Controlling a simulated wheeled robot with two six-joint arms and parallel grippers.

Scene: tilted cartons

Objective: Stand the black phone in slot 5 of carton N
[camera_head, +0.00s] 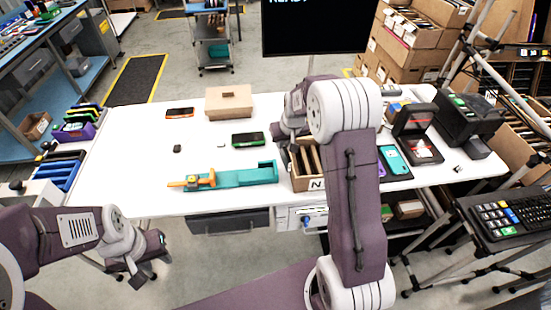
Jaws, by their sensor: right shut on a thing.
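Carton N (300,184) is a small brown carton with upright dividers and an N label on its front, at the table's front edge right of centre. My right arm hides its right part, and I cannot make out the slot numbers. My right gripper (281,136) is above and behind the carton's left side. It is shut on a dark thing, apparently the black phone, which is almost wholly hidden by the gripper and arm. My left gripper (146,266) is off the table's front left, low and away from the carton. Its jaw opening is unclear.
A dark phone with a green edge (248,140) and one with an orange edge (180,113) lie on the white table (130,165). A teal tray (240,175) with an orange tool stands left of the carton. Devices crowd the right.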

